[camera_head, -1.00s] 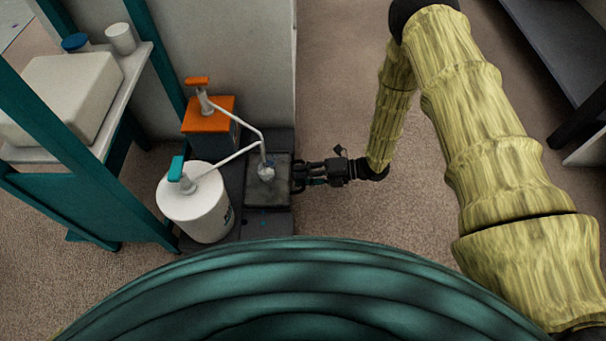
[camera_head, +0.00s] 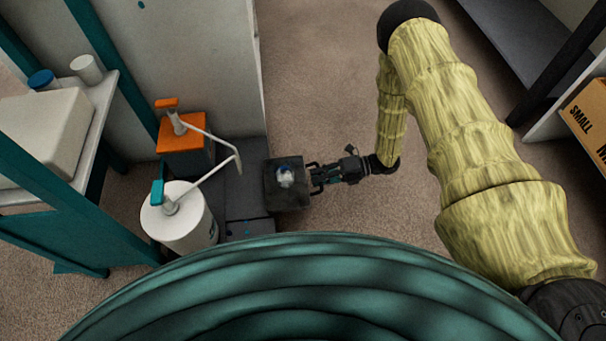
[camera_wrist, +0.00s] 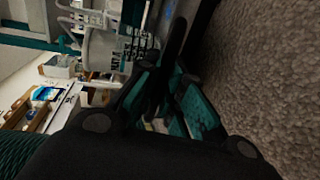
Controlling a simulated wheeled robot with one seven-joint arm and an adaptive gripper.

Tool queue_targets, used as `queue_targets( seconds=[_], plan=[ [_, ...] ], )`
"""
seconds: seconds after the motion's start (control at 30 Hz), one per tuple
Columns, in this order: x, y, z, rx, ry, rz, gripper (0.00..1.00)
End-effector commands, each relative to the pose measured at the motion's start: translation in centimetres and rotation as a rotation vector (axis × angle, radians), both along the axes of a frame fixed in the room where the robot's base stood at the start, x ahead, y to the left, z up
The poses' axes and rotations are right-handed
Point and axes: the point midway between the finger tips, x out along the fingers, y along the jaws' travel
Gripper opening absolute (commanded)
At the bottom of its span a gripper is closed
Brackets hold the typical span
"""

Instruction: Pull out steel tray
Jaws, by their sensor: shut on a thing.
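The steel tray (camera_head: 287,200) is a dark, square, shallow tray in the head view, at the right edge of the dark base under the pumps. A small clear cup with a blue-tinted content (camera_head: 285,177) stands on it. My gripper (camera_head: 318,180) is to the right of the tray and shut on its dark handle. In the wrist view the gripper fingers (camera_wrist: 170,95) show dark and teal, close around a dark bar; the tray itself is hard to make out there.
A white drum (camera_head: 180,222) with a teal pump and an orange container (camera_head: 186,152) with a pump stand left of the tray. Their spouts reach toward the tray's left side. A cardboard box (camera_head: 590,115) sits on a shelf at the right.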

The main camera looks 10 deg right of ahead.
Motion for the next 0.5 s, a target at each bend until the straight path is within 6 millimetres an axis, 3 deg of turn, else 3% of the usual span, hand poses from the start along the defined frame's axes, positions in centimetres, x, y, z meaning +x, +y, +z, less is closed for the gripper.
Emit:
queue_targets(
  seconds=[0.33, 0.37, 0.4, 0.47, 0.5],
  plan=[
    [0.11, -0.33, -0.03, 0.000, -0.002, -0.001, 0.00],
    [0.11, -0.32, -0.02, 0.000, -0.002, -0.001, 0.15],
    [0.11, -0.32, -0.02, 0.000, -0.001, -0.001, 0.22],
    [0.09, -0.31, -0.03, 0.000, -0.001, -0.001, 0.32],
    [0.08, -0.30, -0.03, 0.000, -0.001, -0.001, 0.32]
  ],
)
